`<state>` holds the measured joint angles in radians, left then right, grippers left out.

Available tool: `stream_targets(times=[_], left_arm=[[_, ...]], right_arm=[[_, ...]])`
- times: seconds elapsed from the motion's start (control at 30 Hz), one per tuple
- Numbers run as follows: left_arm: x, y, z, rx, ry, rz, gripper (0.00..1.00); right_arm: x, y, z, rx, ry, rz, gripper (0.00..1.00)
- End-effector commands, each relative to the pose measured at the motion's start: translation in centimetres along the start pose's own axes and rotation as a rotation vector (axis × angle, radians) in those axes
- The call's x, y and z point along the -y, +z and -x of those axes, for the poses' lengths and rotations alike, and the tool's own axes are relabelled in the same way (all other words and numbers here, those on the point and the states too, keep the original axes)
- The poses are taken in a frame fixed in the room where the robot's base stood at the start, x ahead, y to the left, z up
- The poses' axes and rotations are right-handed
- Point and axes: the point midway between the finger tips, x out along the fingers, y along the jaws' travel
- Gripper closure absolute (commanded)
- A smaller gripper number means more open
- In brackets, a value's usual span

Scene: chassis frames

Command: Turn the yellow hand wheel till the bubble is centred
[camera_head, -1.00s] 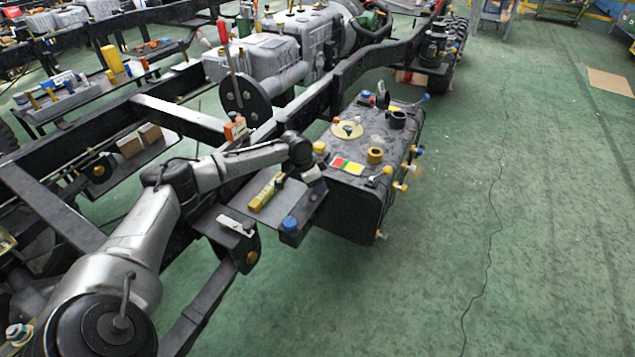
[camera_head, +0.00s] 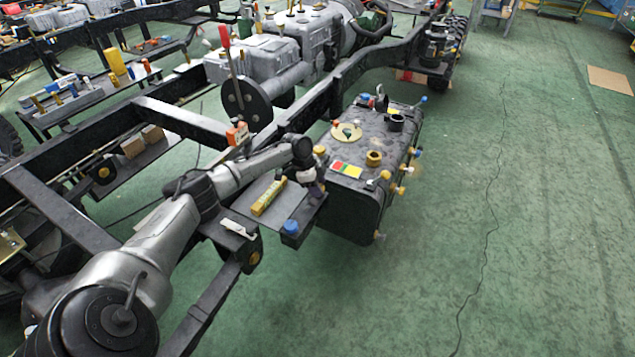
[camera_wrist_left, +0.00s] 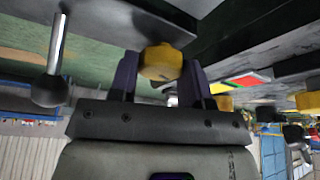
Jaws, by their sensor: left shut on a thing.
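The yellow hand wheel (camera_wrist_left: 161,63) shows in the left wrist view between my two dark fingers, which are shut on it. In the head view my left gripper (camera_head: 316,187) is at the right edge of a grey plate, beside the black tank, and it hides the wheel there. A yellow spirit level (camera_head: 268,197) lies on the grey plate (camera_head: 286,204), to the left of my gripper. Its bubble is too small to make out. My right gripper is not in view.
The black tank (camera_head: 352,214) stands close to the right of the gripper, with several knobs and a yellow cap (camera_head: 374,158) on it. A blue knob (camera_head: 291,227) sits at the plate's near corner. Dark chassis rails run behind.

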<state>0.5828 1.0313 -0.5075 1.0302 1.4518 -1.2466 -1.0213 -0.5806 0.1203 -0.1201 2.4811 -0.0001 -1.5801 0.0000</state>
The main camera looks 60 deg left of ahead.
Motion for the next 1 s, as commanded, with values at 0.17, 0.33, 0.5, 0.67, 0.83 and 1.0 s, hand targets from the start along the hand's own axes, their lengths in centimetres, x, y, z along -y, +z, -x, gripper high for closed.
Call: stream_targets(times=[0.17, 0.33, 0.5, 0.67, 0.83, 1.0], left_arm=[[0.1, -0.1, -0.2, -0.006, 0.064, -0.153, 0.80], [0.2, -0.1, -0.2, -0.006, 0.125, -0.303, 0.80], [0.2, -0.1, -0.2, -0.005, 0.183, -0.443, 0.80], [0.3, -0.2, -0.2, -0.004, 0.230, -0.560, 0.80], [0.3, -0.2, -0.2, -0.003, 0.271, -0.659, 0.80], [0.3, -0.2, -0.1, -0.002, 0.299, -0.728, 0.80]], right_arm=[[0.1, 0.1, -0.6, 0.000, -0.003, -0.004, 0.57], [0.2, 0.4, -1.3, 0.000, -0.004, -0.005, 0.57], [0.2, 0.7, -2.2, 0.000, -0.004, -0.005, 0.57], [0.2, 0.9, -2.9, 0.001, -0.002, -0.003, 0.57], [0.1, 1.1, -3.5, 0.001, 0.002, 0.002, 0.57], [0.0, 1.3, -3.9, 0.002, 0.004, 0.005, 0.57]])
